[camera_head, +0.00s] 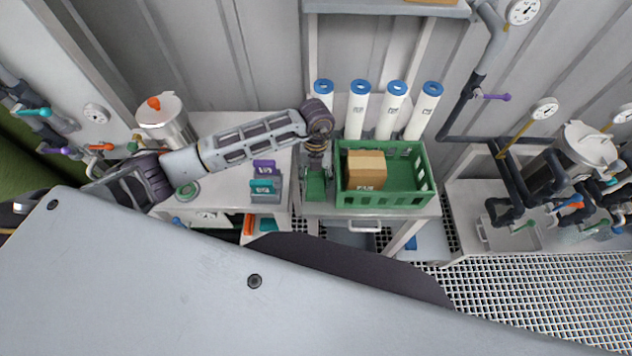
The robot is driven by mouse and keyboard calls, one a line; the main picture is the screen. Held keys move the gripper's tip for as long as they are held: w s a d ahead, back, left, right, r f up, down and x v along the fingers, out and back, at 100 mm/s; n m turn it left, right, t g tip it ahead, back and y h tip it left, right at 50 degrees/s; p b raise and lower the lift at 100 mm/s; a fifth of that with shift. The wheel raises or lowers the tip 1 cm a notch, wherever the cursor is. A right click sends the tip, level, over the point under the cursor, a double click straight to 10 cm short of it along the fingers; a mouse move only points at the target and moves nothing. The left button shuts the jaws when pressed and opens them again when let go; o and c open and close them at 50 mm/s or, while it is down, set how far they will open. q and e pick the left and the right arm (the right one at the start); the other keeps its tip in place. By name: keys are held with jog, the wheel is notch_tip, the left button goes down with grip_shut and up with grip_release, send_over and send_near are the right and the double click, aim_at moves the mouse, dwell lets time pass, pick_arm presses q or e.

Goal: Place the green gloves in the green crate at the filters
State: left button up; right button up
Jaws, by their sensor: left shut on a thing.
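The green crate (428,172) stands on a shelf unit in front of the white filters (393,108) with blue caps. My left gripper (316,168) points down just left of the crate and is shut on the green gloves (316,188). The gloves hang beside the crate's left wall, outside it in this view. I cannot tell whether they touch the wall or the shelf. The gripper's fingers are small and partly hidden. My right gripper is not in view.
Left of the gloves, small purple (264,167) and teal (262,186) items stand on a table. Pipes and a metal vessel (590,148) are at the right.

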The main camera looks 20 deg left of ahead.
aim_at(316, 178)
pick_arm(q)
notch_tip(316, 178, up, 14)
jog(key=b, duration=0.1)
dwell(0.4)
jog(key=shift+r, duration=0.2)
